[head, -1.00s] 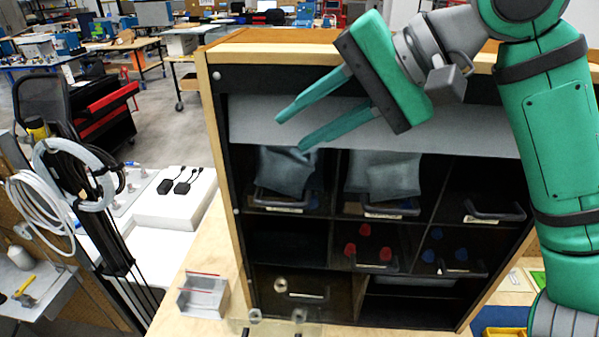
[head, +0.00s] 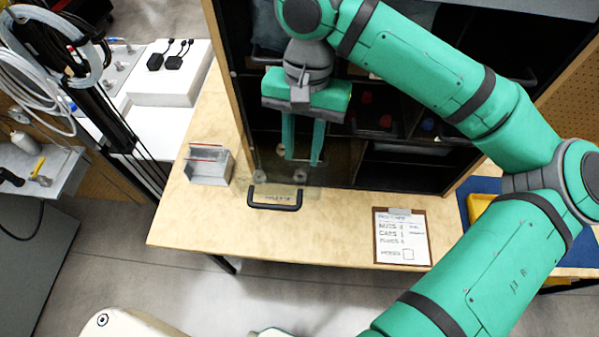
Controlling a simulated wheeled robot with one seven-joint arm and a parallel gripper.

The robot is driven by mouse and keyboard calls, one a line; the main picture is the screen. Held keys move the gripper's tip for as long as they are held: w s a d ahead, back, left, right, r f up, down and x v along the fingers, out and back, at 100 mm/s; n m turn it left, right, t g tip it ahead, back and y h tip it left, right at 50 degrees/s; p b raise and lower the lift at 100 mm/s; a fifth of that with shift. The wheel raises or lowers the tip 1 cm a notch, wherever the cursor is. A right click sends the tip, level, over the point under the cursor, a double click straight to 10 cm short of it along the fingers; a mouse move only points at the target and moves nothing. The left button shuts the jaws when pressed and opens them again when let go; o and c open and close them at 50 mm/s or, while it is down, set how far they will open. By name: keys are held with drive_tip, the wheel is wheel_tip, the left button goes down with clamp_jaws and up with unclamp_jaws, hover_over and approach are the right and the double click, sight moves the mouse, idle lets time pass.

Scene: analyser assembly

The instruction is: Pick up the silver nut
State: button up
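Small pale silver nuts lie in a see-through drawer (head: 240,189) that sticks out from the lower left of the dark cabinet. One nut (head: 259,176) is at the drawer's left side and another nut (head: 299,176) is near its right side. My gripper (head: 302,162) points down over the back of the drawer, with its two green fingers apart and nothing seen between them. The fingertips appear just behind the right nut in the picture; their height above it is hard to tell. My gripper and arm hide part of the cabinet behind.
The drawer has a black handle (head: 274,205) at its front. A grey metal holder (head: 208,166) stands to its left on the wooden table (head: 330,225). A clipboard (head: 402,237) lies to the right, near a blue mat with a yellow tray (head: 478,207). Cabinet walls stand close behind my gripper.

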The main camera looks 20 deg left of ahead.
drive_tip(key=shift+s+f, duration=0.15)
drive_tip(key=shift+f, duration=1.3)
drive_tip(key=shift+s+f, duration=0.15)
drive_tip(key=shift+f, duration=1.3)
clamp_jaws()
